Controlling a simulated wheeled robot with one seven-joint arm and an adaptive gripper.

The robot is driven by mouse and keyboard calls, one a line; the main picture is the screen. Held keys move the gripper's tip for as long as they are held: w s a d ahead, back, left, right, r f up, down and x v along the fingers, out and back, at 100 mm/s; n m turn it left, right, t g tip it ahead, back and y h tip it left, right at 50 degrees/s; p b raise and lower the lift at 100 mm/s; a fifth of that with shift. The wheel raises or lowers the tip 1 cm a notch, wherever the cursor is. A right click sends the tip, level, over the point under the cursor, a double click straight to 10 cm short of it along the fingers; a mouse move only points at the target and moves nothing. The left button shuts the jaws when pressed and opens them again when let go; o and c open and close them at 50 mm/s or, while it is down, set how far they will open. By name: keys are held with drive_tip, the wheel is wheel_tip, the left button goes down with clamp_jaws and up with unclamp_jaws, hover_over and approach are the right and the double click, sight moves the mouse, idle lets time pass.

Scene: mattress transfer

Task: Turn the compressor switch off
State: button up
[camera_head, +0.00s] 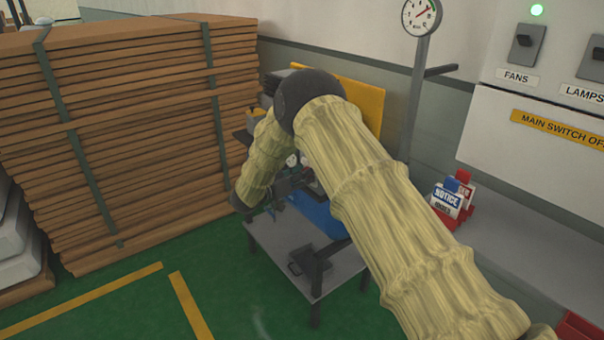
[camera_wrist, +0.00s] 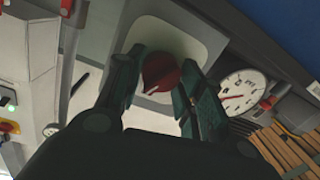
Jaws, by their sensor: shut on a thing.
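The compressor switch is a dark red rotary knob (camera_wrist: 162,73) on a pale grey plate (camera_wrist: 188,40), seen in the wrist view. My gripper (camera_wrist: 162,82) has its two dark fingers on either side of the knob and is shut on it. In the head view, the blue compressor (camera_head: 318,212) sits on a grey stand, partly hidden behind my sleeved arm. My gripper (camera_head: 287,184) reaches in at the front of the compressor there. The knob cannot be made out in the head view.
A round gauge (camera_wrist: 242,92) is right of the knob. A tall strapped stack of brown boards (camera_head: 140,130) stands at left. At right are a wall panel with a fans switch (camera_head: 526,43), a grey counter (camera_head: 530,250) and notice tags (camera_head: 448,198). Green floor is open at front left.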

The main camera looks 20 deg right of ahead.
drive_tip(key=n+p, duration=0.1)
drive_tip(key=n, duration=0.4)
drive_tip(key=shift+w+g+p, duration=0.1)
drive_tip(key=shift+g+p, duration=0.3)
drive_tip(key=shift+n, duration=0.3)
drive_tip(key=o, duration=1)
drive_tip(key=v, duration=1.2)
